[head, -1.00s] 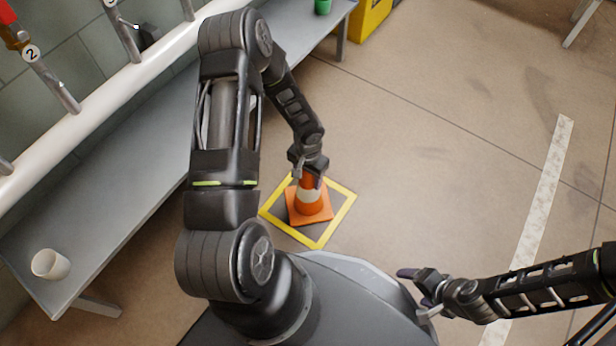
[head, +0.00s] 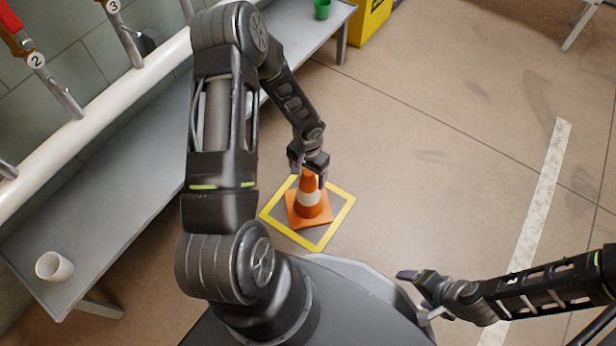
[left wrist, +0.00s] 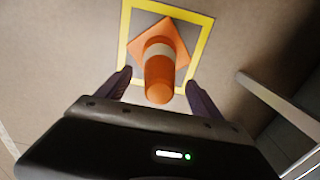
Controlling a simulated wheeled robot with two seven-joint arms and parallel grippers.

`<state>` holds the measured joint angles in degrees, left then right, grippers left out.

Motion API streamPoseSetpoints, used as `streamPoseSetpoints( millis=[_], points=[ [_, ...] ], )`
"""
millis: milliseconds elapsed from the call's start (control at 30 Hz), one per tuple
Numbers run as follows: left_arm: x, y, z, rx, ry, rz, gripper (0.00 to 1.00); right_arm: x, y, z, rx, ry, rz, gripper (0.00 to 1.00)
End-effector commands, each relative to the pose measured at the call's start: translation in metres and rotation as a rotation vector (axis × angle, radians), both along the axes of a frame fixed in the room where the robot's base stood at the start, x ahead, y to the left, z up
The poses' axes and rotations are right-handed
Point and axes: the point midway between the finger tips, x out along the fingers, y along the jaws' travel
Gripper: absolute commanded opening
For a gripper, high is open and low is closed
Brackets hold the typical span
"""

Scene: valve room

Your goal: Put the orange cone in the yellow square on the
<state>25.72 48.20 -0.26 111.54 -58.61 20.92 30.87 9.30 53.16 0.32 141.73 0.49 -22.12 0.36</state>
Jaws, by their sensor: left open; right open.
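The orange cone (head: 309,203) with a white band stands upright on its square base inside the yellow square (head: 340,218) on the floor. In the left wrist view the cone (left wrist: 159,76) points toward the camera, and its base lies within the yellow outline (left wrist: 203,45). My left gripper (head: 309,176) is open just above the cone, its fingers (left wrist: 160,85) apart on either side of the tip and not closed on it. My right gripper (head: 412,290) is open and empty at the lower right, away from the cone.
A grey bench (head: 120,190) runs along the left wall, with a white cup (head: 54,267) and a green cup (head: 322,9) on it. A white pipe with numbered valve levers is above it. A yellow box (head: 371,20) stands at the back.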

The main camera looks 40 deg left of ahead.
Motion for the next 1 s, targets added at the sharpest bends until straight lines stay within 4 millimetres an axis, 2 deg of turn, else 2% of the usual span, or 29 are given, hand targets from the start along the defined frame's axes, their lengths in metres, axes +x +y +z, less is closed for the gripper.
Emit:
streamPoseSetpoints(
  millis=[33, 200, 400, 1000],
  points=[
    [0.002, 0.0, 0.017, 0.001, -0.004, 0.0, 0.76, -0.001, 0.0, 0.01, 0.0, 0.002, 0.001, 0.79],
    [0.001, 0.001, 0.052, 0.001, -0.003, 0.001, 0.76, -0.003, 0.0, 0.024, 0.002, 0.009, 0.004, 0.79],
    [0.001, 0.0, 0.078, 0.001, -0.002, -0.001, 0.76, -0.006, -0.001, 0.034, 0.003, 0.016, 0.008, 0.79],
    [0.0, 0.0, 0.082, 0.0, 0.0, -0.001, 0.76, -0.006, -0.001, 0.034, 0.003, 0.017, 0.008, 0.79]
  ],
)
